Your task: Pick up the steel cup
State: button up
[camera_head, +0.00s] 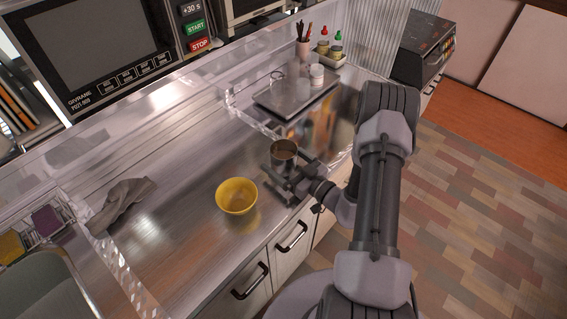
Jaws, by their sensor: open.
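The steel cup (284,149) stands upright on the steel counter, right of the middle of the head view. My gripper (276,168) is low over the counter at the cup's near side. Its fingers are open and reach toward the cup's lower part. The arm comes in from the right, above the counter's front edge. The lower side of the cup is partly hidden by my gripper, so I cannot tell whether a finger touches it.
A yellow bowl (237,196) stands close by, left of my gripper. A grey cloth (122,203) lies at the left. A microwave (105,45) stands at the back. The counter between cloth and bowl is clear.

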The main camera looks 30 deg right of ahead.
jog(key=c, duration=1.8)
jog(key=shift+c, duration=0.2)
jog(key=shift+r, duration=0.1)
